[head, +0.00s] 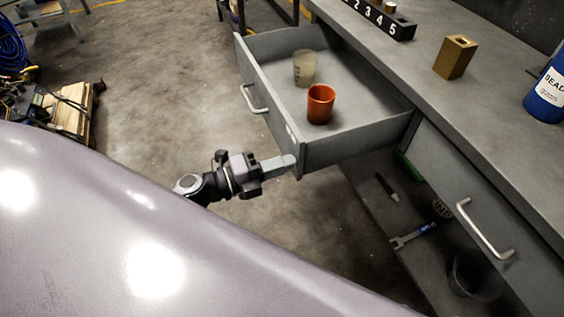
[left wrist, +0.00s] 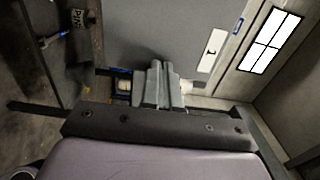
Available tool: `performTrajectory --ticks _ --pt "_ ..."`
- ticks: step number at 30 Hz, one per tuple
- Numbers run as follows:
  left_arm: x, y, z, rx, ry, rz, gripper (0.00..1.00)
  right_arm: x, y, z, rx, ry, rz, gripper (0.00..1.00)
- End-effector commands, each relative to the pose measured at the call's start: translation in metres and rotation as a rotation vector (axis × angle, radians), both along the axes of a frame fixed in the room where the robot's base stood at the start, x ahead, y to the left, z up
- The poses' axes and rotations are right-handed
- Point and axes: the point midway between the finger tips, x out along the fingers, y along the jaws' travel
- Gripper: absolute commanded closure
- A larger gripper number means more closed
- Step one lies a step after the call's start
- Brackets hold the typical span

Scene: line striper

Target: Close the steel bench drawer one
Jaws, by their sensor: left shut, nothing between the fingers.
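The grey steel bench drawer (head: 345,152) stands pulled out from the bench in the head view. Its front carries a bar handle (head: 256,100) and a small pale label. An orange cup (head: 320,104) and a translucent beaker (head: 304,68) stand inside it. My left gripper (head: 291,162) is shut and empty, its tips at the near lower corner of the drawer front. I cannot tell whether they touch it. In the left wrist view the shut fingers (left wrist: 160,84) lie before a grey panel with a white label, seemingly the drawer front. My right gripper is not in view.
A second drawer with a handle (head: 484,230) is shut at the right. The bench top (head: 420,75) holds a brass-coloured block (head: 455,56), a numbered rack (head: 380,18) and a blue bottle (head: 548,92). A lower shelf holds tools and a dark bin (head: 474,276). Floor left of the drawer is clear.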

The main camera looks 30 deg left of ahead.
Motion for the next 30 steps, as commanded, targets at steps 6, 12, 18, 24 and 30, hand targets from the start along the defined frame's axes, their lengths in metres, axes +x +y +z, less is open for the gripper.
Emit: performTrajectory --ticks 6,12,18,24,30 --pt "0.000 0.000 0.000 0.000 0.000 0.000 1.00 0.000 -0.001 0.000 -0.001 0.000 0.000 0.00" --pt "0.003 -0.003 0.000 0.000 -0.001 0.000 1.00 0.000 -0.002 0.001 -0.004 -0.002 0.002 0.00" --pt "0.022 -0.018 0.002 -0.002 -0.004 0.000 1.00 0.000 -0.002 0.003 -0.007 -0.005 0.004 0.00" --pt "0.057 -0.048 0.002 -0.001 -0.006 -0.001 1.00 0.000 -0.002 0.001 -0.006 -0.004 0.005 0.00" --pt "0.099 -0.084 0.000 -0.001 -0.006 -0.001 1.00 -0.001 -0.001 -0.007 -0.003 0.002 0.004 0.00"
